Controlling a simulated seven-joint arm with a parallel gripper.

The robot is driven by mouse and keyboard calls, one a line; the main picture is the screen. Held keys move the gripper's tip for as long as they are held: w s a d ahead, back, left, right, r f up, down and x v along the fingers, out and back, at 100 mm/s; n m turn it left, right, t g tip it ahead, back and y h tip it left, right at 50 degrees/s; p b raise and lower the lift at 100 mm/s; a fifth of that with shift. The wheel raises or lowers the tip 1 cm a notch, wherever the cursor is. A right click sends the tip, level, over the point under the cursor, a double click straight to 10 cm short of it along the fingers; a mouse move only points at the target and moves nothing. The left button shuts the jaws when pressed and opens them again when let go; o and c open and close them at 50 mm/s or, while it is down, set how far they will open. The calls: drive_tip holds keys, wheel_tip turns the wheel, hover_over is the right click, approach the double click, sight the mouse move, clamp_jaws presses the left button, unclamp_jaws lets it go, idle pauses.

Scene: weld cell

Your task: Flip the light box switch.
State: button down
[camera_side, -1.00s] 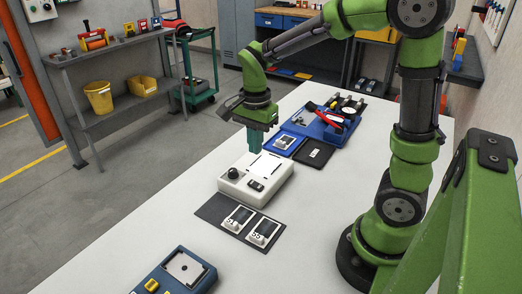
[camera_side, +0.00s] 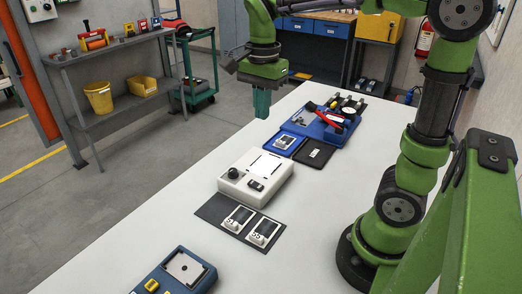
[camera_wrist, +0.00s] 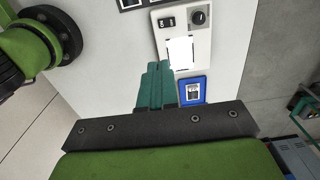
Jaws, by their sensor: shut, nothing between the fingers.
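The light box (camera_side: 280,182) is a cream box on the white table, with a white panel (camera_side: 266,165) on top. A black rocker switch (camera_side: 255,184) and a round black knob (camera_side: 233,173) sit on its near side. In the wrist view the switch (camera_wrist: 167,22) and knob (camera_wrist: 199,17) show at the top, and the panel (camera_wrist: 181,53) looks bright white. Which way the switch is tipped is too small to tell. My gripper (camera_side: 262,112) has teal fingers, shut and empty, well above the table and apart from the box. Its fingers also show in the wrist view (camera_wrist: 155,75).
A dark mat (camera_side: 208,212) with two small white devices lies in front of the box. Behind it are a blue tray (camera_side: 335,130) of tools and a black tray (camera_side: 312,152). A blue box (camera_side: 205,283) stands at the front.

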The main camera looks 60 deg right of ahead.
drive_tip(key=r, duration=0.4)
drive_tip(key=shift+s, duration=0.3)
